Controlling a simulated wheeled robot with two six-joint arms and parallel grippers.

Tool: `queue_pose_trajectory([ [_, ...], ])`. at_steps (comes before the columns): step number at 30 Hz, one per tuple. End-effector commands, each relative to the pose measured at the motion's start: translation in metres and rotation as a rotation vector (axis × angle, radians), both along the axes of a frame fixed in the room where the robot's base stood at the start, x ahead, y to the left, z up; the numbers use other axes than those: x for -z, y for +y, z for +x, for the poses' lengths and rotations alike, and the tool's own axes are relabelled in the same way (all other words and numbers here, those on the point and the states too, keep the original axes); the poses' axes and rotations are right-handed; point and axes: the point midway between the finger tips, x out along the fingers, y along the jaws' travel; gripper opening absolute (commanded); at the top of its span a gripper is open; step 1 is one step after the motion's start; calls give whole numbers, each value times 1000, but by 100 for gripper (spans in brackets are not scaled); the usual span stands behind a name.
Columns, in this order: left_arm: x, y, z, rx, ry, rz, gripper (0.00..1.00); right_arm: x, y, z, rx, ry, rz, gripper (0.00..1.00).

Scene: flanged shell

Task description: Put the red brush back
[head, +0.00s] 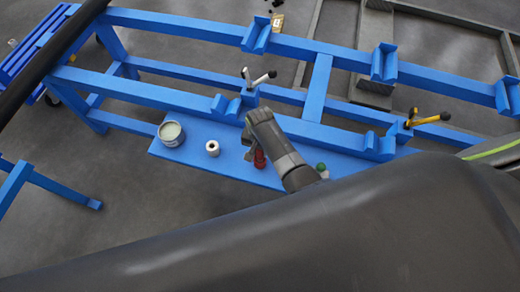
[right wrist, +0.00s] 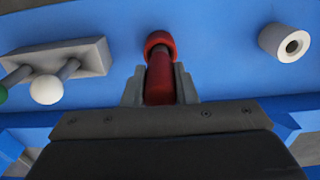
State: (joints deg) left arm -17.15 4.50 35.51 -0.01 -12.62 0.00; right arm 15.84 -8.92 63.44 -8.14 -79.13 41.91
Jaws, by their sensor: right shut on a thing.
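The red brush (head: 259,159) is at the blue shelf in the head view, mostly hidden by my right gripper (head: 254,150). In the right wrist view the red brush (right wrist: 160,80) shows as a red cylinder with a wider round red end. The two grey fingers of my right gripper (right wrist: 160,88) are shut on it, one on each side. I cannot tell whether the brush touches the shelf. My left gripper is not in view.
On the blue shelf (head: 222,161) stand an open can (head: 171,133) and a white roll (head: 213,148). A grey block (right wrist: 85,55) with white and green balls on pegs is left of the brush in the wrist view. Blue rails (head: 180,97) with cradles run behind the shelf.

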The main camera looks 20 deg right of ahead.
Motion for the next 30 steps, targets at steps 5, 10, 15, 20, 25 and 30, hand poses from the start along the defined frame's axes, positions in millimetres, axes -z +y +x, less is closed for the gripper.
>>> queue_pose_trajectory([
  [5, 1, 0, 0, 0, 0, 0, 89, 2, 0, 0, 0, 0, 0, 0],
  [10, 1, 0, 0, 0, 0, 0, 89, 3, 0, 0, 0, 0, 0, 39],
  [15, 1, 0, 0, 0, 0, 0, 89, 3, 0, 0, 0, 0, 0, 47],
  [20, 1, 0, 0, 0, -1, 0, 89, 2, 0, 0, 0, 0, 0, 47],
  [25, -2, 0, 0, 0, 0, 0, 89, -8, 0, 1, 0, -2, 0, 47],
  [30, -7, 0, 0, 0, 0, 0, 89, -34, 1, 1, 0, -4, 1, 47],
])
